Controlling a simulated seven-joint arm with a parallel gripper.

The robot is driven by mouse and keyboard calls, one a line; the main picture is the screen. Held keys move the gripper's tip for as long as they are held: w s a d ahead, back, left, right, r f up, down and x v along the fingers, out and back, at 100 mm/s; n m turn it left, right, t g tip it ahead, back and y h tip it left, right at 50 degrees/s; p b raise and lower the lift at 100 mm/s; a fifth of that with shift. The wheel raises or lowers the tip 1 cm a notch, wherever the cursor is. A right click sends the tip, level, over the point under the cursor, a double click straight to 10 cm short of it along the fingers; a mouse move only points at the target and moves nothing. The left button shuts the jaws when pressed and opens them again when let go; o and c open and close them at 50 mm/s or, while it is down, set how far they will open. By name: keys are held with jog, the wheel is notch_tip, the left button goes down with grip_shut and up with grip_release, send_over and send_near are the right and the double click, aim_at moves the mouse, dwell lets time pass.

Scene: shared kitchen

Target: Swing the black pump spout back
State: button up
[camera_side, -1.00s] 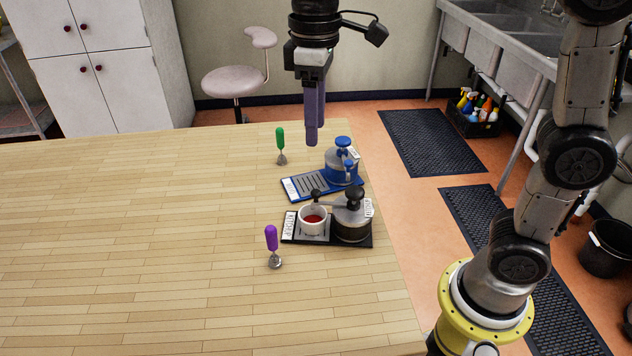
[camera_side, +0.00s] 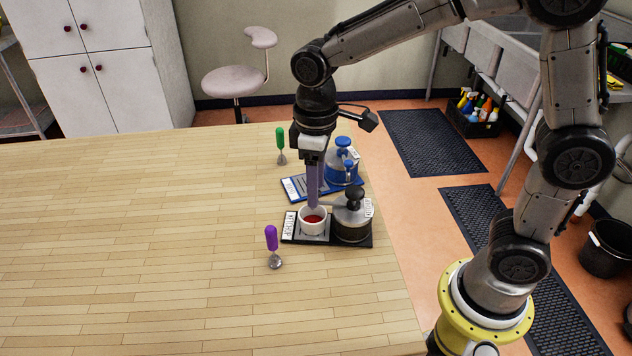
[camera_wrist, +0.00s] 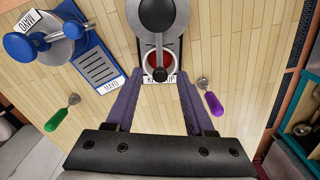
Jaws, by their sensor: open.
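The black pump (camera_side: 352,222) stands on a black tray (camera_side: 290,238) near the table's right edge. Its spout (camera_wrist: 158,50) reaches over a white cup (camera_side: 312,227) holding red sauce, and its tip shows dark above the cup in the wrist view. My gripper (camera_side: 313,205) points down just above the cup. In the wrist view my gripper (camera_wrist: 158,76) is open, one purple finger either side of the spout's tip. I cannot tell whether either finger touches it. The side view hides the tip behind my fingers.
A blue pump (camera_side: 342,166) on a blue tray (camera_side: 294,188) stands close behind. The table's left side is clear. Its right edge is close to the pumps.

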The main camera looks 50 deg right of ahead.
grip_shut()
dwell(1.4)
